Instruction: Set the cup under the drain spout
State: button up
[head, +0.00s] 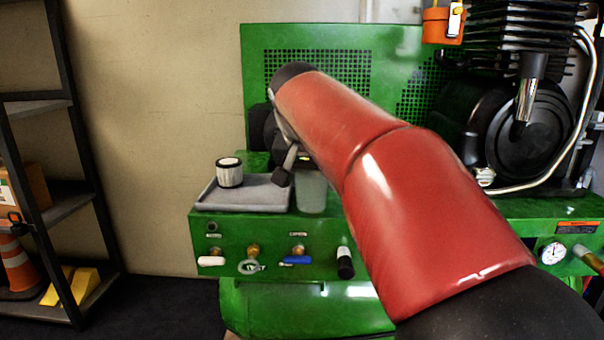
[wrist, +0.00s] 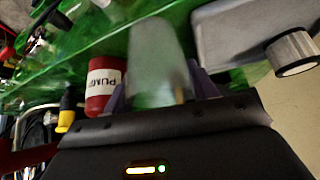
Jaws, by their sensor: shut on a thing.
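The cup (head: 312,191) is a pale, translucent grey tumbler. In the head view it is upright, right of the grey tray, at the front edge of the green machine's top; I cannot tell if it touches the surface. In the wrist view the cup (wrist: 158,55) is between the purple fingers of my gripper (wrist: 161,88), which is shut on it. In the head view my red arm hides most of the gripper. Below the cup, the green front panel has several small valves, one with a blue handle (head: 297,260). I cannot tell which fitting is the drain spout.
A red container marked PUMP (wrist: 103,88) shows in the wrist view. A dark shelf (head: 88,150) stands left.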

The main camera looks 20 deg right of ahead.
aim_at(318, 174)
jog(key=shift+w+d, duration=0.55)
jog(key=shift+w, duration=0.3)
jog(key=w+d, duration=0.1)
jog(key=w+d+f, duration=0.1)
jog(key=shift+w+f, duration=0.1)
jog(key=shift+w, duration=0.25)
jog(key=shift+a+f, duration=0.1)
jog(key=shift+f, duration=0.05)
jog(key=shift+f, duration=0.2)
jog(key=o, duration=1)
jog(key=shift+c, duration=0.2)
jog(key=shift+r, duration=0.1)
